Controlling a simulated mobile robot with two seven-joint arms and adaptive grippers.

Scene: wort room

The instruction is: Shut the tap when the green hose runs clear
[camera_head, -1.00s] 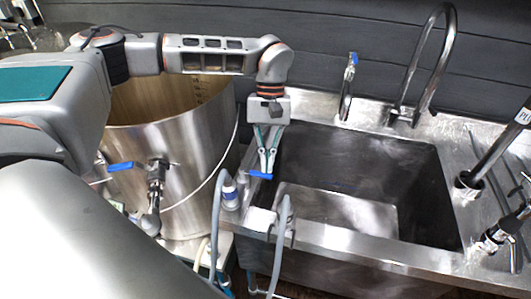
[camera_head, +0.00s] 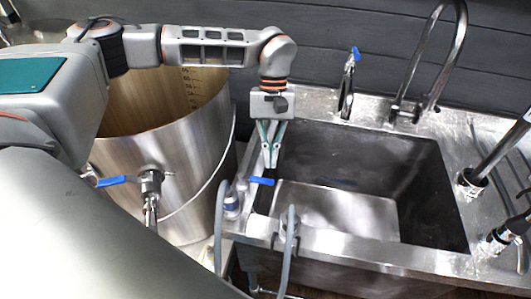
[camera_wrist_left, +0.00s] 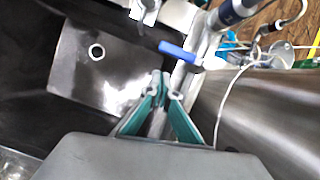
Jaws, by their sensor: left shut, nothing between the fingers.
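A valve with a flat blue handle (camera_head: 261,181) sits at the sink's left front corner, above grey hoses. The handle also shows in the left wrist view (camera_wrist_left: 178,52). My left gripper (camera_head: 270,165) points down just above and behind this handle, its teal fingers shut and empty. In the left wrist view its fingertips (camera_wrist_left: 165,88) appear apart from the handle. One grey hose (camera_head: 220,230) hangs left of the valve and another grey hose (camera_head: 288,240) hangs at the sink's front. I cannot make out a green hose or its flow. My right gripper is out of view.
A large steel kettle (camera_head: 185,165) stands left of the sink, with its own blue valve handle (camera_head: 111,181). The sink basin (camera_head: 340,210) looks empty. A blue-topped tap (camera_head: 347,85) and a tall curved faucet (camera_head: 440,60) stand behind it.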

